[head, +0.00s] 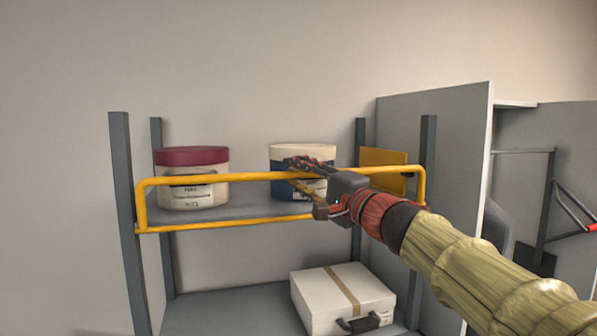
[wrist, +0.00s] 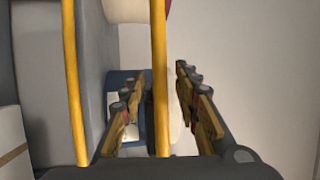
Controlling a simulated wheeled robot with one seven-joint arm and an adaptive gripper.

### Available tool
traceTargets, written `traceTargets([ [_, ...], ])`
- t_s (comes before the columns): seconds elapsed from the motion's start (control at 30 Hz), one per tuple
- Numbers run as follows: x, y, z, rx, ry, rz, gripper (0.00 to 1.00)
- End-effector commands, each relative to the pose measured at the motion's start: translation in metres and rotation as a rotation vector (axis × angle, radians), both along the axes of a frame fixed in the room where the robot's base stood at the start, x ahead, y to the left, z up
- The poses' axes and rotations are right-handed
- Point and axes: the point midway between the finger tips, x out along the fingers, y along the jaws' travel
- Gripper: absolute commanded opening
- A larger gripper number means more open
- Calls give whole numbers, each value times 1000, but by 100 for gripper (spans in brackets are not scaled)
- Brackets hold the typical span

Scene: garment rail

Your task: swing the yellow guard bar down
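The yellow guard bar (head: 225,178) stands raised across the front of the upper shelf, its long top rail in front of the tubs. My gripper (head: 297,174) is at the middle of this top rail, one finger above it and one below. In the wrist view, the top rail (wrist: 159,50) runs between the two spread fingers of my gripper (wrist: 156,85). The fingers are open, with gaps beside the rail. A second yellow rail (wrist: 73,80) lies to the left, outside the fingers. My gripper hides a short part of the top rail in the head view.
A tub with a dark red lid (head: 192,172) and a cream-lidded blue tub (head: 303,152) stand on the upper shelf. A yellow panel (head: 384,160) is at its right. A white case (head: 318,297) lies on the lower shelf. A grey partition (head: 452,130) stands at right.

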Motion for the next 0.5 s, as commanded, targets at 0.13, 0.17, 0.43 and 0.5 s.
traceTargets([
  [0.13, 0, 0, 0, 0, 0, 0, 32],
  [0.17, 0, 0, 0, 0, 0, 0, 32],
  [0.43, 0, 0, -1, -1, 1, 0, 19],
  [0.5, 0, 0, -1, -1, 1, 0, 15],
])
